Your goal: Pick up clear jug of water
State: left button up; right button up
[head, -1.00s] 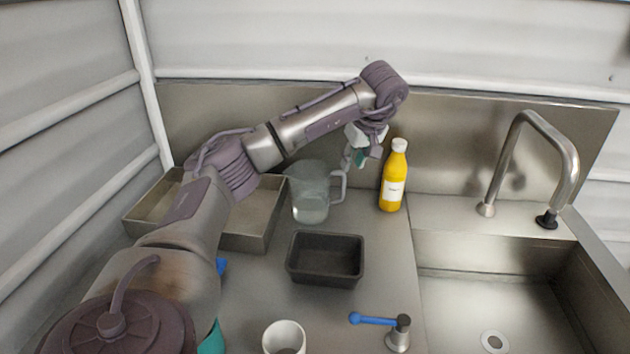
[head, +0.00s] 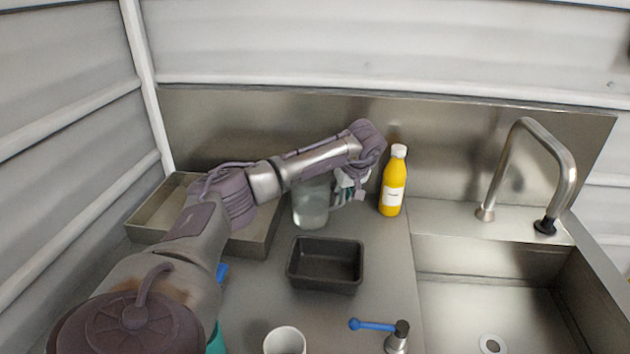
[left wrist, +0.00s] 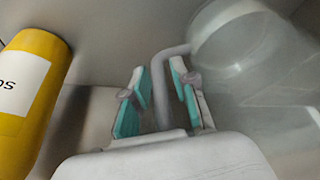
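The clear jug of water (head: 311,207) stands upright on the steel counter, its top partly hidden behind my left arm in the head view. In the left wrist view the jug (left wrist: 262,62) is on the right, its handle (left wrist: 160,88) reaching in between the fingers. My left gripper (head: 352,186) is at the handle on the jug's right side. In the left wrist view its teal-padded fingers (left wrist: 160,85) are apart, one on each side of the handle, with gaps visible. My right gripper is not in view.
A yellow bottle (head: 393,182) stands close to the right of my left gripper. A dark empty tin (head: 325,284) sits in front of the jug. Steel trays (head: 262,243) lie at left.

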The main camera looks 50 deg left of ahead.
pick_arm(q)
grip_shut()
jog(key=shift+r, duration=0.1)
dwell(0.4)
jog(key=shift+r, duration=0.1)
